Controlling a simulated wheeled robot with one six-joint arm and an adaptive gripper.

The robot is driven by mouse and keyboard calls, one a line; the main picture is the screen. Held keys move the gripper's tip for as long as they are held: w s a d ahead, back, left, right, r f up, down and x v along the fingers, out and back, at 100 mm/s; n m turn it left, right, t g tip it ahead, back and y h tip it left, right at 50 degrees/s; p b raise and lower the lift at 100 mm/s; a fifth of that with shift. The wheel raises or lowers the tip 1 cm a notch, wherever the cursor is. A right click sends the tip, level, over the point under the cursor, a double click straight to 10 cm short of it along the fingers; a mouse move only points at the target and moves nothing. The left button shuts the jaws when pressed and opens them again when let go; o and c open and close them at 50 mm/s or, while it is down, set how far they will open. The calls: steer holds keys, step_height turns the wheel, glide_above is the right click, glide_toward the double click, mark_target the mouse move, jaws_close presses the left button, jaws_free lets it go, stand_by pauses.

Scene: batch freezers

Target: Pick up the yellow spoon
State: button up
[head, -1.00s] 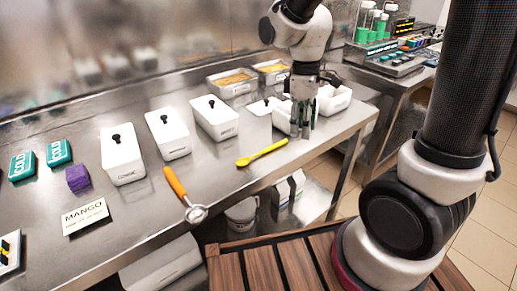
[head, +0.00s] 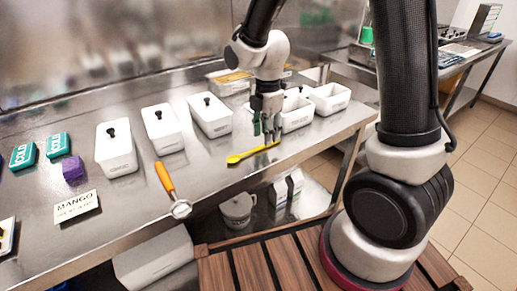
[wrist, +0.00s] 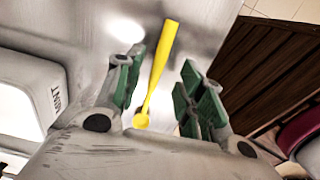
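The yellow spoon (head: 248,154) lies flat on the steel counter near its front edge, its bowl to the left and its handle to the right. My gripper (head: 267,132) points down at the handle end in the head view. In the wrist view the two green-padded fingers of my gripper (wrist: 160,95) are apart, and the spoon (wrist: 160,70) shows in the gap between them, with its bowl near the bottom. The fingers do not grip it. I cannot tell how high they are above the counter.
Open white tubs (head: 328,98) stand right of my gripper. Lidded white tubs (head: 210,116) stand behind and left of the spoon. An orange-handled scoop (head: 165,181) lies to the left near the front edge. The counter between scoop and spoon is clear.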

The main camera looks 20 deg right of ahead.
step_height(320, 180, down, 3)
steer(key=shift+f, duration=0.15)
jaws_close()
